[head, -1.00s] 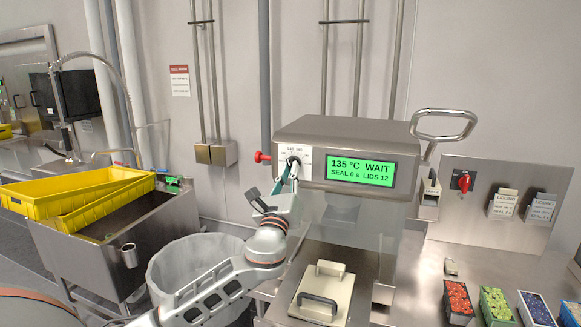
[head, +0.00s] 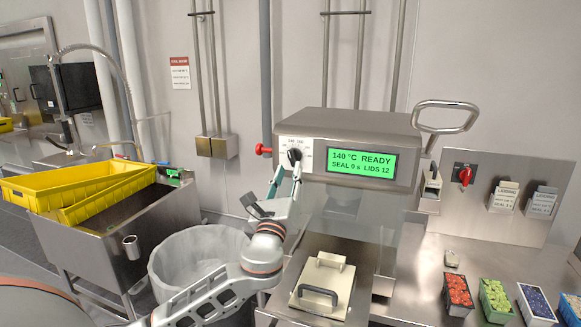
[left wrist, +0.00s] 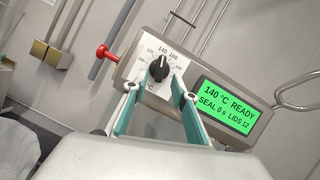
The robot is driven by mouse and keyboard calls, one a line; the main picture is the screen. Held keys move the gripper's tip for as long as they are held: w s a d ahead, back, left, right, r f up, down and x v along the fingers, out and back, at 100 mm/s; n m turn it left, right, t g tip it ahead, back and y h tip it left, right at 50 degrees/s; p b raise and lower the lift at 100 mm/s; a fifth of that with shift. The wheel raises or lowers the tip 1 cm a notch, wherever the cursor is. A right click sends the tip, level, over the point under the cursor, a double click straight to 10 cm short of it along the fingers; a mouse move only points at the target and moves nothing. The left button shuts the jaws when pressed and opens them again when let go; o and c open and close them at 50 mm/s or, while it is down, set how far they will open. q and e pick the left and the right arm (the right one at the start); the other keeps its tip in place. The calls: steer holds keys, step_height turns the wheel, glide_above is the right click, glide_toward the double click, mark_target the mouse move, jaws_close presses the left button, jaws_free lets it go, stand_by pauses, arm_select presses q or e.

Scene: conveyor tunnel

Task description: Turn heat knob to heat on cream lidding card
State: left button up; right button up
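The heat knob (head: 294,155) is black on a white dial plate at the sealer's (head: 345,125) front left; it also shows in the left wrist view (left wrist: 158,68). Its white mark points about upward, near the 140 label. The sealer display (head: 361,163) reads 140 °C READY, SEAL 0 s, LIDS 12. My left gripper (head: 287,174) is just below the knob; in the left wrist view its teal fingers (left wrist: 155,92) are apart and empty, short of the knob. Two pale lidding cards (head: 503,197) (head: 541,202) sit in holders on the right panel; their small print is unclear. My right gripper is not in view.
A red side knob (head: 263,150) sticks out left of the dial. A lever handle (head: 447,118) rises at the sealer's right. A cream plate with a dark handle (head: 322,290) lies below. Several berry punnets (head: 496,300) stand at right; a bin (head: 195,262) is at left.

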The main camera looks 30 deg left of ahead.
arm_select(q)
steer(key=v, duration=0.8)
steer(key=shift+s, duration=0.2)
